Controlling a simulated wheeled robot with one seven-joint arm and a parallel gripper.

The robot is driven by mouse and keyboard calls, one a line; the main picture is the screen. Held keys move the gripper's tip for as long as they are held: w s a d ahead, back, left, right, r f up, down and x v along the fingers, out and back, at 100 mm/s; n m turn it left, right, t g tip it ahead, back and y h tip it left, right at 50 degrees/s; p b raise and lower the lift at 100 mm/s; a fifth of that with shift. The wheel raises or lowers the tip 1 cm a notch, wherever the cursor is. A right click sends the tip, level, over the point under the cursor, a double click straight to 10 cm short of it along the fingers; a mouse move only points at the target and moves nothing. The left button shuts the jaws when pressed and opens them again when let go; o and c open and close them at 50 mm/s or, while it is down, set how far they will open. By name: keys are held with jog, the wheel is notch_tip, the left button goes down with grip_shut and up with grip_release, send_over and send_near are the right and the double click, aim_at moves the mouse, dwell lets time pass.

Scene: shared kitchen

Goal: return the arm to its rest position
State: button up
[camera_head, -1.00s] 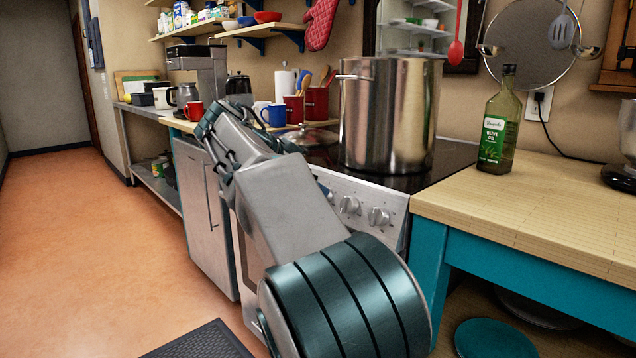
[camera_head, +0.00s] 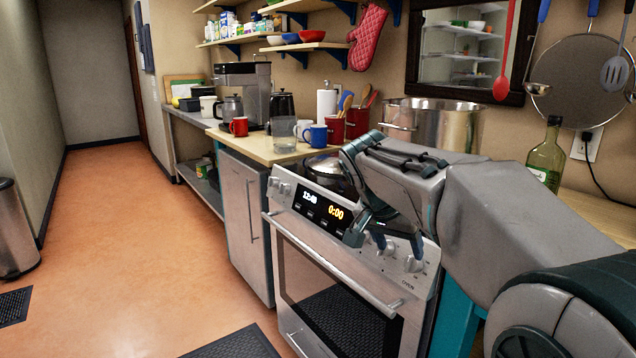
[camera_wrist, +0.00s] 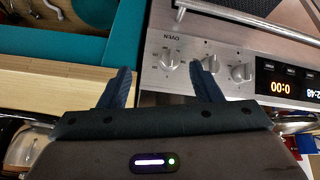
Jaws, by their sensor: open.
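My arm (camera_head: 520,220) reaches in from the lower right of the head view and bends down at the wrist. My gripper (camera_head: 386,243) hangs in front of the stove's control panel, fingers pointing down. In the wrist view my gripper (camera_wrist: 160,70) is open, with nothing between its two dark fingers. The oven knobs (camera_wrist: 205,65) lie beyond the right finger, and a wooden surface (camera_wrist: 50,85) lies to the left. My arm hides part of the counter and stove.
The stove (camera_head: 335,285) stands close to the gripper. A large steel pot (camera_head: 455,120) and a green bottle (camera_head: 546,160) stand behind my arm. A blue mug (camera_head: 315,135) and a red mug (camera_head: 239,126) are farther left. The orange floor (camera_head: 150,270) is open at left.

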jog(key=s+r+n+y+p, duration=0.2)
jog(key=s+n+p, duration=0.1)
jog(key=s+p, duration=0.6)
jog(key=s+r+n+g+y+p, duration=0.1)
jog(key=s+n+p, duration=0.3)
jog(key=s+p, duration=0.5)
jog(key=s+r+y, duration=0.1)
jog(key=s, duration=0.3)
jog(key=shift+r, duration=0.4)
